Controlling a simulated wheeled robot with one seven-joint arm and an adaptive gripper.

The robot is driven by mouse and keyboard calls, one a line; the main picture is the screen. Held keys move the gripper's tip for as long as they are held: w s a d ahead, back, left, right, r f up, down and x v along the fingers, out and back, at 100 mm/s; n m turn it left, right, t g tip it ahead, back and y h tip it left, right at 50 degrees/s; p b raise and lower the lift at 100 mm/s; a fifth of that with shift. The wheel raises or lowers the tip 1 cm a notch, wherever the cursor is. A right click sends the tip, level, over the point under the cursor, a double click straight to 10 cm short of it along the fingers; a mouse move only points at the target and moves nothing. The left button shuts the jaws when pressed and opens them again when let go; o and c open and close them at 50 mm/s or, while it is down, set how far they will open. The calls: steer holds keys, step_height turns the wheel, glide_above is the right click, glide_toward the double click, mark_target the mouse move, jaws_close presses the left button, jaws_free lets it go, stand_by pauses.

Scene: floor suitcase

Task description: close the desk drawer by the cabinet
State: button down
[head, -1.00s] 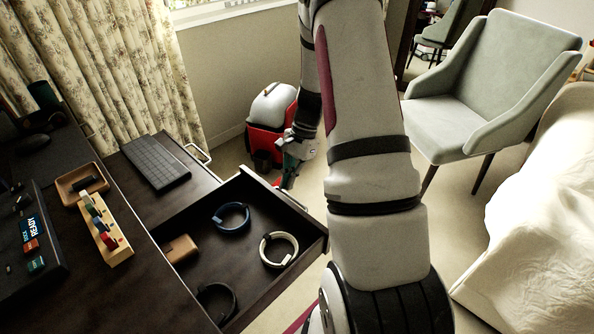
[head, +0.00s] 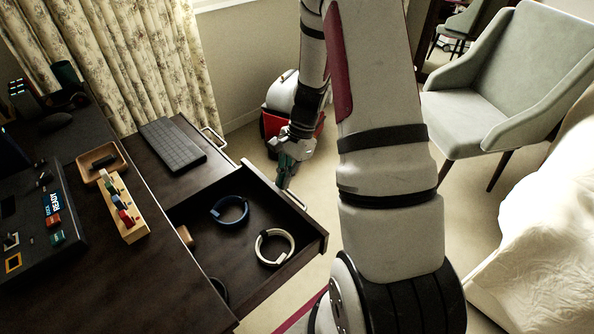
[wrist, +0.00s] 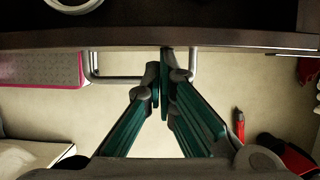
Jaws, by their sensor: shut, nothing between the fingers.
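The dark desk drawer (head: 255,270) is partly open in the head view. Inside lie a blue ring (head: 230,209), a cream ring (head: 274,247), a mostly hidden black ring (head: 219,290) and a tan item (head: 186,235) half covered by the desktop. My gripper (head: 284,168) is outside the drawer front, at its far end in the picture. In the wrist view, my gripper (wrist: 163,75) is shut and empty, its fingertips at the drawer front (wrist: 240,40) and overlapping the metal handle (wrist: 115,80). Whether they touch the front is hard to tell.
A keyboard (head: 172,145) lies on a dark surface with a metal handle (head: 214,139) beside the drawer. The desk (head: 150,275) holds a wooden tray and block. A red and white object (head: 283,95) stands behind my gripper. A grey chair (head: 490,95) and white bedding (head: 540,235) are right.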

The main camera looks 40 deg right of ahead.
glide_above(204, 255)
steer(key=shift+p, duration=0.4)
steer(key=d, duration=0.4)
steer(key=shift+w+d+r+p, duration=0.15)
steer(key=shift+d+r+p, duration=0.15)
steer(key=shift+d+p, duration=0.05)
steer(key=p+v, duration=0.2)
steer(key=v, duration=0.7)
steer(key=shift+r, duration=0.3)
